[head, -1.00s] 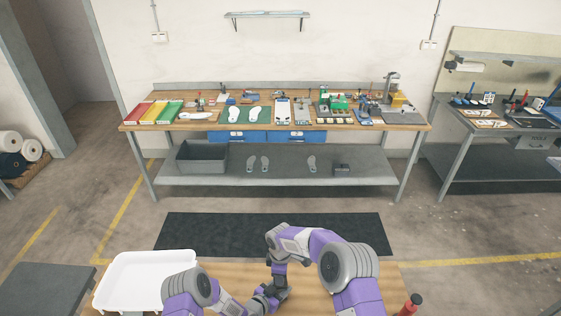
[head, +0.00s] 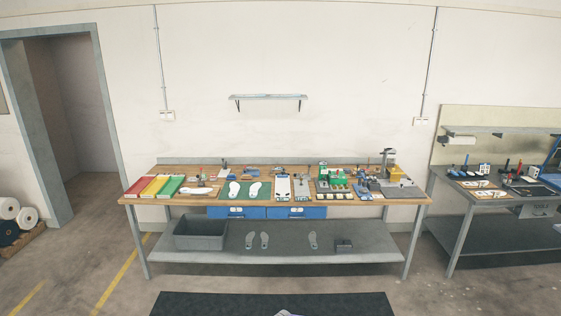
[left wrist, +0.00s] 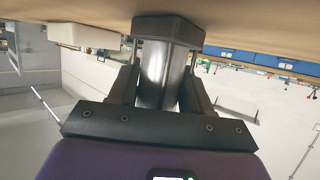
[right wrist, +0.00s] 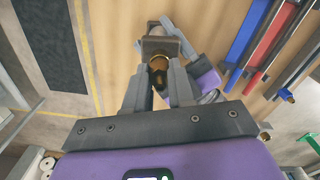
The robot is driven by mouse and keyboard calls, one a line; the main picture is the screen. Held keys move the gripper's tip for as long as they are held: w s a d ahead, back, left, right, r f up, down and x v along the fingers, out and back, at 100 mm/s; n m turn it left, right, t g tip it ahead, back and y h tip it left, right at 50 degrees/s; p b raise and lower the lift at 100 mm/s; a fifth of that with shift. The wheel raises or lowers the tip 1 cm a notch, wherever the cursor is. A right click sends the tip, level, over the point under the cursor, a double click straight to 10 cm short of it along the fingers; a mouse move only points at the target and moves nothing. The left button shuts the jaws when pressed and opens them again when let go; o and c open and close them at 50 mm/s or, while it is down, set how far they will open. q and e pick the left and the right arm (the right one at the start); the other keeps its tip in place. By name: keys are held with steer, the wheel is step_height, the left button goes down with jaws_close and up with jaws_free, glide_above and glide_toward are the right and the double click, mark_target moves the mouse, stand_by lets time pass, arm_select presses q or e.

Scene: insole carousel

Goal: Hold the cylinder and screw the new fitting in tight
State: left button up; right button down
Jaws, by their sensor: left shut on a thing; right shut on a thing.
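The cylinder (left wrist: 157,75) has a shiny metal barrel and a dark end block. In the left wrist view my left gripper (left wrist: 160,88) is shut around the barrel, with the dark block close to the wooden surface. In the right wrist view a brass fitting (right wrist: 158,64) sits at the cylinder's dark end block (right wrist: 160,45). My right gripper (right wrist: 160,88) is shut at the fitting, its fingers on both sides. How far the fitting is seated cannot be told. The head view does not show the cylinder or either gripper.
A wooden worktop (right wrist: 215,25) lies under the grippers. Blue (right wrist: 250,45) and red (right wrist: 277,43) long objects lie at the right in the right wrist view. A white tray (left wrist: 85,35) shows in the left wrist view. A loaded bench (head: 275,212) stands along the wall.

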steer(key=m, duration=0.6)
steer(key=m, duration=1.2)
